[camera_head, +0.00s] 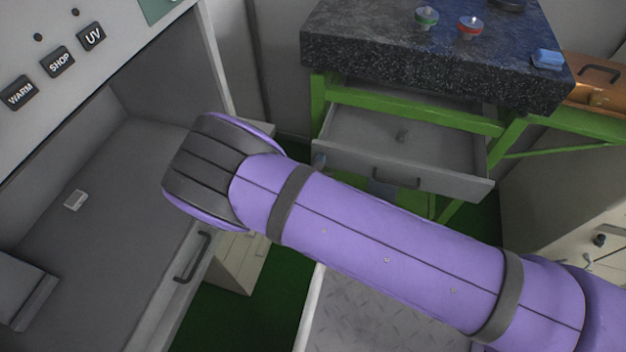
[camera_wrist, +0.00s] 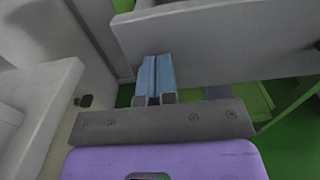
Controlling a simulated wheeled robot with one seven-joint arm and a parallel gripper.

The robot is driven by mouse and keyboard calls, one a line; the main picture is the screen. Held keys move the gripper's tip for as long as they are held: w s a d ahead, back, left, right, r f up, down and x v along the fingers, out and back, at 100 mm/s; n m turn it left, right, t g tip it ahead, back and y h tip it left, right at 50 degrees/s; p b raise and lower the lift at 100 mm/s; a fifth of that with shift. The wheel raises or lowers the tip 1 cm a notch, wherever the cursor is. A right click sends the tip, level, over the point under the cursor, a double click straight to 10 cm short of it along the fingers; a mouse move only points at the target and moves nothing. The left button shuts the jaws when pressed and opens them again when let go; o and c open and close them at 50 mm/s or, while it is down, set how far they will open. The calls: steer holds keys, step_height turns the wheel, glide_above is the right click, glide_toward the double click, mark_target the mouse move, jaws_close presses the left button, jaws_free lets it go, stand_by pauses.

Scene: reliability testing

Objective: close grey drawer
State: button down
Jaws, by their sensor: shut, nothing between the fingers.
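The grey drawer (camera_head: 350,163) is pulled open under the dark stone-topped table with the green frame. In the wrist view the drawer's front panel (camera_wrist: 225,50) fills the upper right. My gripper (camera_wrist: 154,62) is shut and empty, its two blue fingers together. The fingertips are close to the left end of the drawer front; I cannot tell whether they touch it.
The stone tabletop (camera_head: 360,45) holds a green-rimmed piece (camera_head: 427,17), a red-rimmed piece (camera_head: 470,26) and a blue block (camera_head: 547,59). A grey cabinet with a handle (camera_head: 192,257) stands at left. A beige cabinet (camera_head: 545,200) stands at right. Green floor shows between.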

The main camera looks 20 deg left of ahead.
mark_target(334, 130)
steer(key=w, duration=1.5)
steer(key=shift+w+d, duration=0.2)
steer(key=shift+d, duration=0.1)
steer(key=shift+w+r, duration=0.15)
steer(key=shift+w, duration=0.2)
steer(key=shift+w+r, duration=0.1)
